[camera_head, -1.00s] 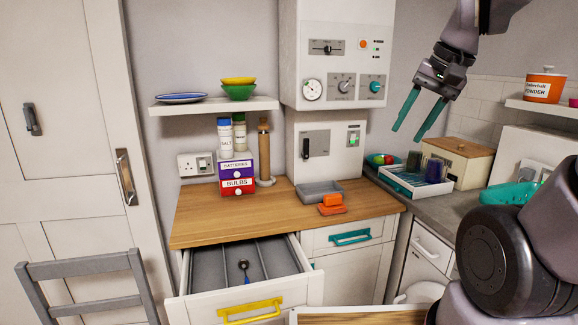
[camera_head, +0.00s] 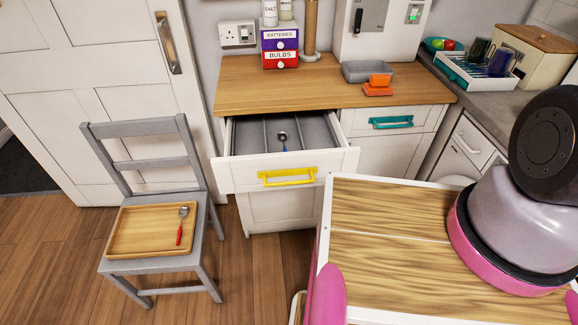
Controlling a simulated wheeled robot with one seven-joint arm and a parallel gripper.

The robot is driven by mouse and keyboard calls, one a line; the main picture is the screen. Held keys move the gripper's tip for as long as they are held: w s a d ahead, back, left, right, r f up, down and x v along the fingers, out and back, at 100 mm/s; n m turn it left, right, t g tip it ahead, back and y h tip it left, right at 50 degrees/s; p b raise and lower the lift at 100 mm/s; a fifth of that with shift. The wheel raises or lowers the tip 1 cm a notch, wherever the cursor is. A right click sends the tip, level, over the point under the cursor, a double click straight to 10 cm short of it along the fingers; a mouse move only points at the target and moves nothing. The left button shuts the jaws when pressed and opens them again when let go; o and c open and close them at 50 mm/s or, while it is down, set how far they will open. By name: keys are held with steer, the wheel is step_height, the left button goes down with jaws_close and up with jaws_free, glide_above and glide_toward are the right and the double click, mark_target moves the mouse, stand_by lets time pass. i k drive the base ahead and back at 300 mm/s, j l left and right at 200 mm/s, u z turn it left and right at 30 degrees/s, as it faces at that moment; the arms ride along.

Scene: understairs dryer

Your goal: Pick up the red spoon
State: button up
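A utensil with a red handle and a grey metal head, which looks like the red spoon (camera_head: 180,233), lies on a wooden tray (camera_head: 128,241) on the seat of the grey chair (camera_head: 203,215). Its head points away from me, and it is too small to tell surely whether it is a spoon or a fork. Another utensil with a blue handle and a dark round head (camera_head: 282,136) lies in the open drawer (camera_head: 240,136). My gripper is out of view now, and nothing is seen touching the red-handled utensil.
The drawer front with its yellow handle (camera_head: 287,177) sticks out right of the chair. The wooden counter (camera_head: 270,92) above holds a grey tray (camera_head: 369,70), an orange item (camera_head: 378,86) and small drawer boxes (camera_head: 280,49). Wooden floor (camera_head: 40,265) is clear left of the chair.

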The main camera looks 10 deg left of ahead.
mark_target(183, 211)
steer(key=u, duration=1.9)
steer(key=k+j+u, duration=0.2)
steer(key=j+u, duration=0.15)
steer(key=j, duration=0.2)
steer(key=i, duration=0.05)
